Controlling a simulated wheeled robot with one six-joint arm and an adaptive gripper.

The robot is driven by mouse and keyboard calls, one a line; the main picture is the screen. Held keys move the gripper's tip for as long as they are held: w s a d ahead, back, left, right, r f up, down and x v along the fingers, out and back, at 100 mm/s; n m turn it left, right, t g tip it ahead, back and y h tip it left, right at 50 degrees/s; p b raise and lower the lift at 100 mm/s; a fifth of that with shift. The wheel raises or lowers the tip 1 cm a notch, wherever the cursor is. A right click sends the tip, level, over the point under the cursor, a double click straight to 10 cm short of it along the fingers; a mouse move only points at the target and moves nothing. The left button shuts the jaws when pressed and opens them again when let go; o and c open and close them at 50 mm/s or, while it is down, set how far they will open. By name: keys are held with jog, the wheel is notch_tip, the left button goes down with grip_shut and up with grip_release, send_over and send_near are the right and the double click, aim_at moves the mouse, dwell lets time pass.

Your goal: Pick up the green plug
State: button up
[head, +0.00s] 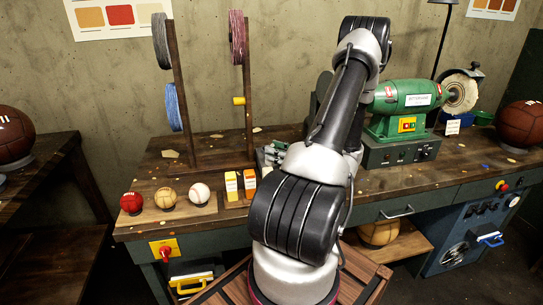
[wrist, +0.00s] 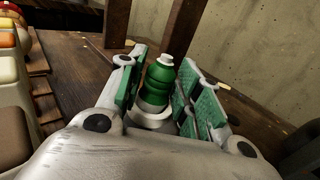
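The green plug (wrist: 159,83) shows in the wrist view as a ribbed green body with a pale narrow top, beside a whitish ring at its lower end. My gripper (wrist: 165,82) has its two green-padded fingers on either side of it. The fingers are spread, with narrow gaps seeming to show beside the plug; firm contact is not visible. In the head view my gripper (head: 272,152) is low over the workbench, partly behind my arm, and I cannot make out the plug there.
The wooden workbench (head: 400,172) holds small balls (head: 167,197), yellow and orange boxes (head: 240,186) and a green grinder (head: 405,100). A wooden rack post (head: 247,110) stands behind my gripper. The wall is close behind.

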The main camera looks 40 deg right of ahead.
jog(key=c, duration=0.3)
jog(key=shift+r, duration=0.1)
notch_tip(320, 180, up, 10)
jog(key=shift+f, duration=1.6)
